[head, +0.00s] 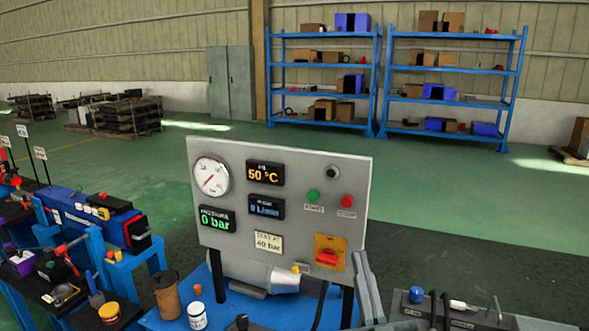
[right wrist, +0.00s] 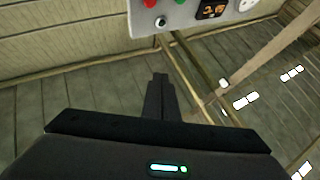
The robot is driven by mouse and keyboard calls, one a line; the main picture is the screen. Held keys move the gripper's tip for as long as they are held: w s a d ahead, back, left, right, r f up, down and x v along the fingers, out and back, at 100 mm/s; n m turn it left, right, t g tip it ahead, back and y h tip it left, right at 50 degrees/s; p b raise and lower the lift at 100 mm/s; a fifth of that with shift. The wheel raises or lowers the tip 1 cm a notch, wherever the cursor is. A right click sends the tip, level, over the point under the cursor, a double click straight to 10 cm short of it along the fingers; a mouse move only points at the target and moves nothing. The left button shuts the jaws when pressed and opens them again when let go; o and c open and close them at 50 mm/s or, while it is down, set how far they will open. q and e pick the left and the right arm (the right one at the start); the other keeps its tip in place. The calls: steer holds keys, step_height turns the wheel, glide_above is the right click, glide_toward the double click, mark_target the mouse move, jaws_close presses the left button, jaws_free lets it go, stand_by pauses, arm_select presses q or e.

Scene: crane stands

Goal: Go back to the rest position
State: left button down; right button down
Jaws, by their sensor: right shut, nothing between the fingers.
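My right gripper (head: 363,262) rises from the bottom edge of the head view, in front of the lower right part of the control panel (head: 285,170). In the right wrist view its fingers (right wrist: 160,80) are together with nothing between them. The panel is a grey upright board with a round gauge (head: 210,176), displays reading 50 °C, 0 l/min and 0 bar, a green button (head: 313,196), a red button (head: 347,201) and a red switch on a yellow plate (head: 328,257). My left gripper is not in view.
A blue bench (head: 270,315) under the panel holds a brown container (head: 166,295) and a white jar (head: 197,316). A dark tray of tools (head: 455,314) is at the lower right. Cluttered blue stands (head: 120,265) fill the left. Green floor (head: 450,200) behind the panel is clear up to the shelves (head: 320,75).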

steer(key=s+d+f+m+g+h, duration=0.1)
steer(key=s+d+f+g, duration=0.2)
steer(key=f, duration=0.6)
steer(key=s+d+f+g+h, duration=0.2)
steer(key=d+f+g, duration=0.15)
steer(key=f, duration=0.55)
steer(key=s+d+f+m+g+h, duration=0.1)
steer(key=s+d+f+g, duration=0.1)
steer(key=f+g, duration=0.5)
steer(key=s+d+f+n+g, duration=0.1)
steer(key=s+f+g, duration=0.3)
steer(key=s+f, duration=0.6)
steer(key=s+d+f+n+g, duration=0.1)
steer(key=s+f+g, duration=0.45)
steer(key=s, duration=0.85)
step_height(320, 180, down, 31)
steer(key=s, duration=0.2)
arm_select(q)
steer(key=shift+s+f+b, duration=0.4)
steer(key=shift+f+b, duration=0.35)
arm_select(e)
steer(key=s+d+f+g, duration=0.1)
steer(key=s+d+f, duration=0.2)
steer(key=s+f, duration=1.4)
steer(key=shift+s+f+n, duration=0.3)
steer(key=shift+s+f, duration=0.1)
steer(key=shift+s, duration=0.15)
